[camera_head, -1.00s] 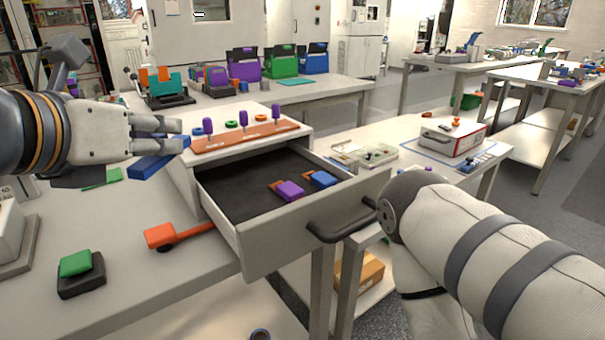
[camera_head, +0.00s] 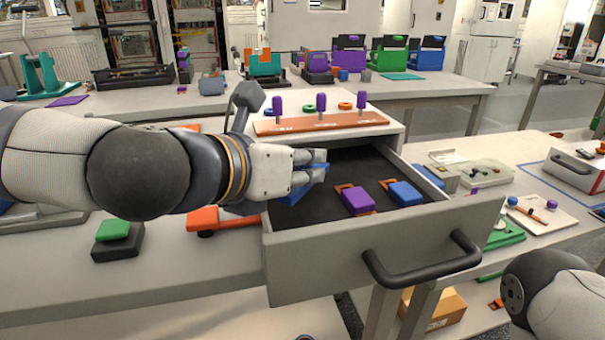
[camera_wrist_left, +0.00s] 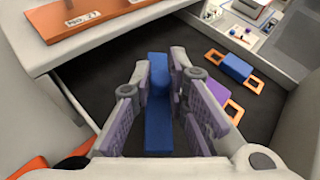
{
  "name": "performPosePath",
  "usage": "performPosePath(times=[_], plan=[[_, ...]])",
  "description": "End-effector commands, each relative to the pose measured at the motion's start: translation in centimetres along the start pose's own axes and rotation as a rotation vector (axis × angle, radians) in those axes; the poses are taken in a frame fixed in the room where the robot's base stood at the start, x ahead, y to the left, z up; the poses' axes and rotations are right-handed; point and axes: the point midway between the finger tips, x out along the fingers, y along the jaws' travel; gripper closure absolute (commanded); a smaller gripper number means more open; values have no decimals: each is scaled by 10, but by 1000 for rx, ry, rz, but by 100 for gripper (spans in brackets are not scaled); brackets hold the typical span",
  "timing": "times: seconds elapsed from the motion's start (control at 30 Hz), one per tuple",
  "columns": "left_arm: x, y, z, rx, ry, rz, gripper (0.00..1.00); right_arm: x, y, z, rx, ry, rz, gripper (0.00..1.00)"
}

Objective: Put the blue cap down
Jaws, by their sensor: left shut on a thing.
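The blue cap (camera_head: 297,195) is a long blue block held between the fingers of my left gripper (camera_head: 318,166). My left gripper is shut on it, inside the open drawer (camera_head: 355,247) near its left side. The left wrist view shows the blue cap (camera_wrist_left: 158,125) between the two finger pads of the gripper (camera_wrist_left: 160,85), above the dark drawer floor (camera_wrist_left: 100,75). I cannot tell whether the cap touches the floor. The fingers hide part of it in the head view. My right gripper is out of view.
A purple block (camera_head: 356,200) and a blue block (camera_head: 405,193), each with an orange piece, lie in the drawer to the right. The drawer front has a dark handle (camera_head: 420,270). A board with pegs (camera_head: 320,122) stands on top.

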Motion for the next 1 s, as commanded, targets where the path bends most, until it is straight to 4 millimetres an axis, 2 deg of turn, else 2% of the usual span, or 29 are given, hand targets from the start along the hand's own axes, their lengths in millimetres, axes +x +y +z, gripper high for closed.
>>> performPosePath(times=[0.03, 0.1, 0.3, 0.4, 0.77, 0.8, 0.87, 1.0], plan=[[4, 1, -9, -1, 3, -1, 100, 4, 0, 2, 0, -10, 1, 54], [6, 4, -10, -1, -2, 1, 100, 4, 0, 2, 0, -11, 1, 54], [27, 31, 7, 2, -9, 4, 100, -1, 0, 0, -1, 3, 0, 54], [32, 31, -7, 3, -3, -1, 100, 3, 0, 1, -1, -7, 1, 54], [34, 32, -10, 2, -4, 0, 100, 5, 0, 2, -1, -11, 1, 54], [33, 32, -10, 3, -5, 0, 81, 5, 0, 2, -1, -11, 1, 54], [33, 32, -9, 3, -5, 0, 67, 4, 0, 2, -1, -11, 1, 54], [33, 32, -9, 3, -5, 0, 65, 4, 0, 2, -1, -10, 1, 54]])
